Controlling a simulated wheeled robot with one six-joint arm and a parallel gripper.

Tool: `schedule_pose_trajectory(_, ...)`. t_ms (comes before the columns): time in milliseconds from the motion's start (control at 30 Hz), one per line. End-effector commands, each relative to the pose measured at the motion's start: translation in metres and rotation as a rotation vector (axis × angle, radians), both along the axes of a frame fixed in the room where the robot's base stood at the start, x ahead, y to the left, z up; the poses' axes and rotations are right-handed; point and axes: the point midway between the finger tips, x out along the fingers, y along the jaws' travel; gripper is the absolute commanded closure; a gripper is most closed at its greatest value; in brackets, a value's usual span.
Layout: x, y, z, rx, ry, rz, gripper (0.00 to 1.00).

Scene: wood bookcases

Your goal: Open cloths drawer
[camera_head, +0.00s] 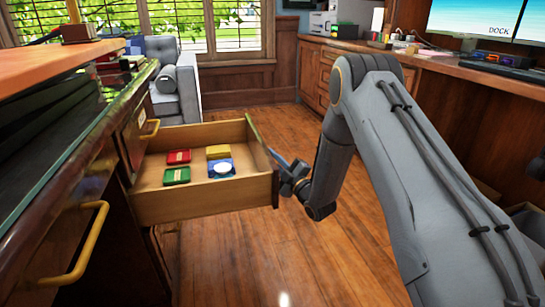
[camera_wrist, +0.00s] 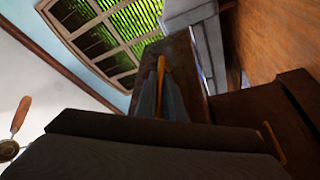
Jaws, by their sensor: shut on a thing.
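The cloths drawer (camera_head: 205,207) stands pulled out from the dark cabinet on the left in the head view. Folded cloths lie inside: a red one (camera_head: 179,157), a green one (camera_head: 177,175), a yellow one (camera_head: 217,152) and a blue one (camera_head: 224,169) with a white round thing on it. My gripper (camera_head: 283,170) is at the outer side of the drawer front, partly hidden by the drawer. In the wrist view, my gripper (camera_wrist: 161,98) is shut on the drawer's brass handle (camera_wrist: 162,75), against the dark drawer front (camera_wrist: 190,65).
Another closed drawer with a brass handle (camera_head: 82,245) is at the near left. A grey armchair (camera_head: 180,82) stands beyond the drawer. A wooden desk (camera_head: 440,67) runs along the right. The wooden floor (camera_head: 245,262) around the drawer is clear.

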Motion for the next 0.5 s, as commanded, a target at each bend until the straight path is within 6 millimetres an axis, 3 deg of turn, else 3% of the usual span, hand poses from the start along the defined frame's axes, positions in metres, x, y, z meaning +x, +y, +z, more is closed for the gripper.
schedule_pose_trajectory(500,0.0023,-0.0079,-0.0018,-0.001,0.004,0.008,1.00)
